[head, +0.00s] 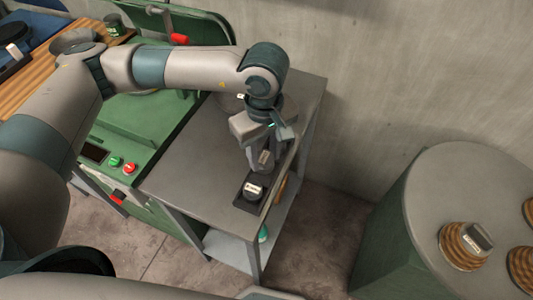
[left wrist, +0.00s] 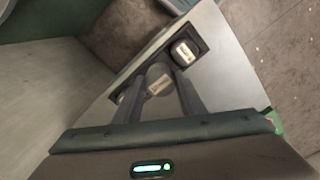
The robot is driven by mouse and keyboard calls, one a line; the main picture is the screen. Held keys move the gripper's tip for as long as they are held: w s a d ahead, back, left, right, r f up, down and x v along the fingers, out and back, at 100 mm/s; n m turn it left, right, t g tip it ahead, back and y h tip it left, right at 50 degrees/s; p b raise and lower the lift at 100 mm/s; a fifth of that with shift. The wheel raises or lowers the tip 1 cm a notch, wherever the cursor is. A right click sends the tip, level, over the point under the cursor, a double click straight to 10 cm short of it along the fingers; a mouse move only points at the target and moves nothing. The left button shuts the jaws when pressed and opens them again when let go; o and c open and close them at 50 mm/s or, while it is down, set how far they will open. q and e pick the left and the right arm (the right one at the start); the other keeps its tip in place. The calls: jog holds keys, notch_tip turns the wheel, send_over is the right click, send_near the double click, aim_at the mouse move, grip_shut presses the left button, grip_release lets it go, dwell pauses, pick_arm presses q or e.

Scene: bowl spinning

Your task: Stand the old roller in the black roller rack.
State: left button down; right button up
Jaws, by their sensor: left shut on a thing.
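The black roller rack (head: 240,204) is a dark tray on the grey metal table, near its right edge. A dark roller with a pale label (head: 254,189) stands upright in its near end; it also shows in the left wrist view (left wrist: 183,52). My left gripper (head: 262,163) points down at the rack's far part, shut on a grey roller with a pale label (head: 265,157). The held roller (left wrist: 158,78) sits between both fingers in the left wrist view. I cannot tell whether its bottom touches the rack. My right gripper is not in view.
Bare table top (head: 195,165) lies left of the rack. A green machine (head: 125,130) with buttons stands further left. The concrete wall (head: 400,90) is behind. A round green-sided stand (head: 425,215) at right carries several ribbed wooden pieces (head: 460,245).

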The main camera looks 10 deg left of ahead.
aim_at(266, 150)
pick_arm(q)
jog(key=shift+w+f+p, duration=0.15)
jog(key=shift+w+f, duration=0.2)
jog(key=shift+w, duration=0.25)
jog(key=shift+w+f+p, duration=0.15)
jog(key=shift+w+f, duration=0.2)
jog(key=shift+w, duration=0.25)
jog(key=shift+f+p, duration=0.45)
jog(key=shift+f, duration=0.1)
jog(key=shift+f+p, duration=0.55)
jog(key=shift+f, duration=0.85)
